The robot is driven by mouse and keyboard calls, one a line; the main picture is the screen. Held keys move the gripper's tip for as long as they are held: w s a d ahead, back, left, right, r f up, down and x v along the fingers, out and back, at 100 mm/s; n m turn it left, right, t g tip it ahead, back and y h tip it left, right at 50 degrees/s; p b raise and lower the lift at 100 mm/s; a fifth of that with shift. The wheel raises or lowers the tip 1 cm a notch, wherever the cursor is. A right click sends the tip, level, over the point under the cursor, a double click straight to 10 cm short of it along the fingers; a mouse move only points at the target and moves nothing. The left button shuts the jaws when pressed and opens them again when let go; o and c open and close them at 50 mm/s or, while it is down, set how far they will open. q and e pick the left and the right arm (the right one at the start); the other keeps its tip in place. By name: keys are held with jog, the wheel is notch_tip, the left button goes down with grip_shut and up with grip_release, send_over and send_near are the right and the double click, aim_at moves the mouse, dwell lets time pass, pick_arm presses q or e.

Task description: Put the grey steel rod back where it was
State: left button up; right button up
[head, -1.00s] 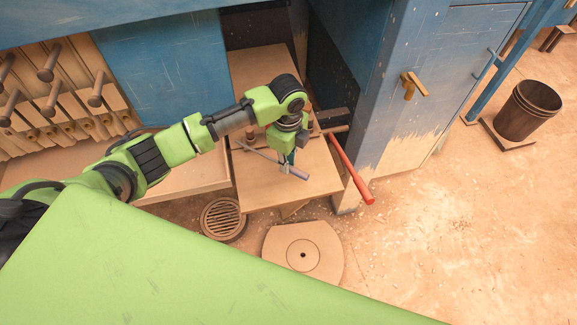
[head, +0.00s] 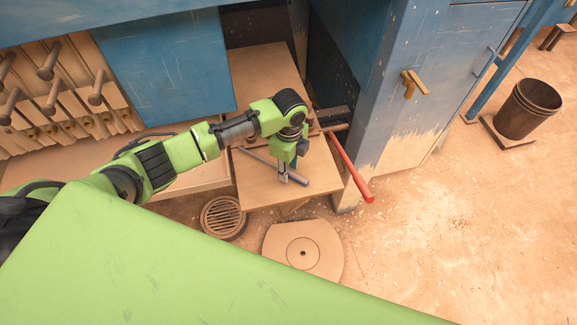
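The grey steel rod (head: 258,156) lies slanted across the front part of the tan board (head: 252,196), its near end (head: 302,181) pointing down to the right. My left gripper (head: 283,179) points down at the rod, close to its near end, and its fingers cover a short stretch of it. The fingers are too small to tell whether they are shut on the rod or open around it. I cannot tell whether the rod touches the board. My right gripper is not in view.
A red-handled bar (head: 352,172) sticks out beside the board's right edge, near the blue cabinet (head: 390,80). Mallet-like tools (head: 48,62) hang at left. A round grate (head: 222,217) and a disc plate (head: 303,253) are on the floor. A bucket (head: 528,108) stands far right.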

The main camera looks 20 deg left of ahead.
pick_arm(q)
jog(key=shift+r, duration=0.1)
jog(key=shift+r, duration=0.3)
notch_tip(320, 180, up, 12)
jog(key=shift+r+b, duration=0.15)
jog(key=shift+b, duration=0.3)
